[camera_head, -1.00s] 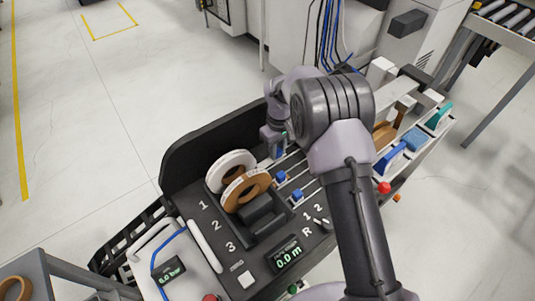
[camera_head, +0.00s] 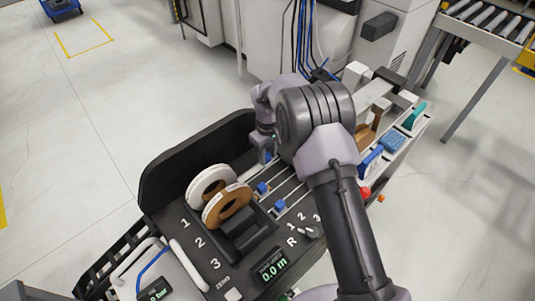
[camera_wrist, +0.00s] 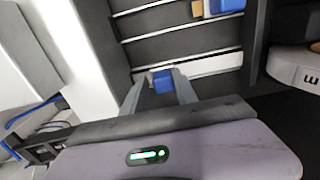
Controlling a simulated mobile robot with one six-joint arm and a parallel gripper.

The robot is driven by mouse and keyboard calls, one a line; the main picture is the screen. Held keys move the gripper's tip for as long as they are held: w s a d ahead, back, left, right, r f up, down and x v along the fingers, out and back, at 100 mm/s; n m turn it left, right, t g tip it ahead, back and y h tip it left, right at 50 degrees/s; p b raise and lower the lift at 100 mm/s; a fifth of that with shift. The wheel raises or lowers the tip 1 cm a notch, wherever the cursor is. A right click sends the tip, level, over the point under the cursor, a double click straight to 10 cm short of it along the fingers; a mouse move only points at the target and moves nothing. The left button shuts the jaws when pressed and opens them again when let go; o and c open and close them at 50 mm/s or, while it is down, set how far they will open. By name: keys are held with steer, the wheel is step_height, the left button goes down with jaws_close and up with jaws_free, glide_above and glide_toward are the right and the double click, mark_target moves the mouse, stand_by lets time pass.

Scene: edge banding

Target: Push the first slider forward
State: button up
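The first slider is a small blue block (camera_wrist: 162,81) on a pale rail, between the two fingertips in the wrist view. My gripper (camera_wrist: 160,86) points down at it, with one finger on each side along the rail, and looks closed on it. In the head view the same slider (camera_head: 267,157) shows just below my gripper (camera_head: 265,148), partly hidden by my arm. The rails' far ends are hidden behind my arm.
A white roll (camera_head: 207,184) and a brown roll (camera_head: 227,205) stand upright beside the rails. A black curved guard (camera_head: 190,155) borders the machine on the left. A display (camera_head: 271,267) reads 0.0 m. A red knob (camera_head: 365,193) lies right of my arm.

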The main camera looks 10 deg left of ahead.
mark_target(268, 154)
step_height(268, 154, up, 18)
steer(key=p, duration=0.5)
steer(key=shift+f, duration=0.25)
